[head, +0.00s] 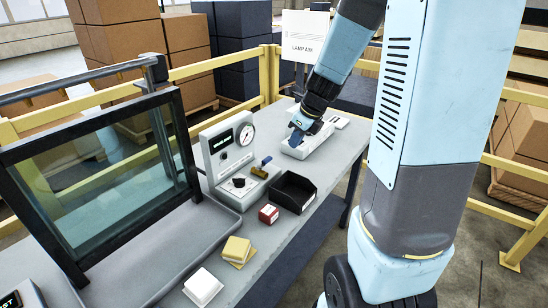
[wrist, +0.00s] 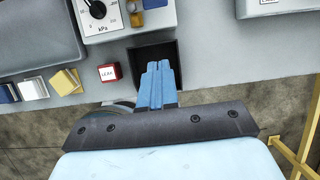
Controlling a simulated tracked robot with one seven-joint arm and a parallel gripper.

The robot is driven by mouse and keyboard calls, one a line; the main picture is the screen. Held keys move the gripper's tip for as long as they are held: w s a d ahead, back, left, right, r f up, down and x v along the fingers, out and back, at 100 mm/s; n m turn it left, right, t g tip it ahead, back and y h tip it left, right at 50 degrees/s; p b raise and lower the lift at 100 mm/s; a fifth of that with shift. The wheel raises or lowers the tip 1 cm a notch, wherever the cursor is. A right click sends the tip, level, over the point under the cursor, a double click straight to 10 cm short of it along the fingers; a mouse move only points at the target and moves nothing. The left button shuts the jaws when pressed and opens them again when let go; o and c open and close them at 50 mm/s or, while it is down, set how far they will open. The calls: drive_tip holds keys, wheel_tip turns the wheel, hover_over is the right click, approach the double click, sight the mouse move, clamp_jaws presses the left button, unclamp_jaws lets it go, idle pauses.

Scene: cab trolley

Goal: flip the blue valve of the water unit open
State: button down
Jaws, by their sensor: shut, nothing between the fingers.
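The water unit (head: 224,160) is a grey box on the bench with a round gauge, a small display and a black knob. Its valve, a brass body with a short blue handle (head: 266,161), sits on the low front part, to the right of the knob. In the wrist view, the blue handle (wrist: 154,4) is cut by the top edge. My gripper (head: 295,138) is shut and empty, in the air to the right of the valve and apart from it. In the wrist view, the blue fingers (wrist: 160,68) lie together in front of a black bin.
The open black bin (head: 281,198) stands in front of the valve. A red box (head: 268,214), yellow blocks (head: 237,250) and a white block (head: 203,287) lie along the bench's near edge. A framed glass panel (head: 105,165) stands at left. A white device (head: 297,151) is behind my gripper.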

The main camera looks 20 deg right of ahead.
sight(264, 163)
drive_tip(key=shift+f, duration=0.15)
drive_tip(key=shift+w+a+f, duration=0.75)
drive_tip(key=shift+w+f, duration=0.3)
drive_tip(key=shift+f, duration=0.45)
drive_tip(key=shift+w+a+f, duration=0.8)
drive_tip(key=shift+w+f, duration=0.25)
drive_tip(key=shift+f, duration=0.5)
drive_tip(key=shift+w+a+f, duration=0.75)
drive_tip(key=shift+w+f, duration=0.3)
drive_tip(key=shift+f, duration=0.45)
drive_tip(key=shift+a, duration=0.2)
drive_tip(key=shift+w, duration=0.1)
drive_tip(key=shift+d, duration=0.1)
